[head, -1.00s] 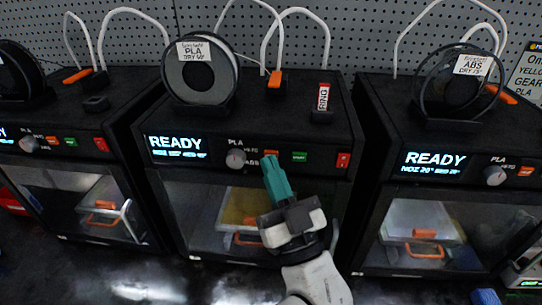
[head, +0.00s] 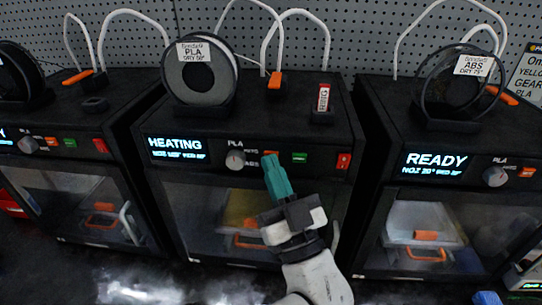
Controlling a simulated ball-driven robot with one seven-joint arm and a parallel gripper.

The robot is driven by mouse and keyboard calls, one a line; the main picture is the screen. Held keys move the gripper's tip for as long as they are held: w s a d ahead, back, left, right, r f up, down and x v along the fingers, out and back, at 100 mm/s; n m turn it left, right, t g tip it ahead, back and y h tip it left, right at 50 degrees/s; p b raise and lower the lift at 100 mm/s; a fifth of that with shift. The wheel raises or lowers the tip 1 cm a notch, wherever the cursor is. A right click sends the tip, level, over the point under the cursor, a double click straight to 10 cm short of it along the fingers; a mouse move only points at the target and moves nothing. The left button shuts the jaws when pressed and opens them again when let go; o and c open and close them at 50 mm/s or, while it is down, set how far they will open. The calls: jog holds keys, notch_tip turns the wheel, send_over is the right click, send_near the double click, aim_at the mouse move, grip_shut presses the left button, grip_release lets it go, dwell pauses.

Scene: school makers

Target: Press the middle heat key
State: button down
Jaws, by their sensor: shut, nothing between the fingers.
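The middle printer (head: 210,185) is a black box with a glass front. Its display (head: 177,147) reads "HEATING". On its panel sit a grey knob (head: 235,159), an orange heat key (head: 272,155) mostly hidden behind my fingertips, a green key (head: 299,156) and a red switch (head: 343,160). My gripper (head: 269,160) has teal fingers that are shut and empty. The fingertips are at the orange key; I cannot tell whether they touch it.
The left printer (head: 50,190) and the right printer (head: 425,200) stand close on either side. The right display (head: 433,163) reads "READY". A grey spool (head: 197,75) and a black spool (head: 452,85) stand on top. A pegboard wall (head: 345,40) is behind.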

jog(key=shift+s+p, duration=0.45)
jog(key=shift+s, duration=0.15)
jog(key=s+p, duration=0.4)
jog(key=s, duration=0.2)
jog(key=shift+p, duration=0.3)
jog(key=shift+a, duration=0.1)
dwell(0.5)
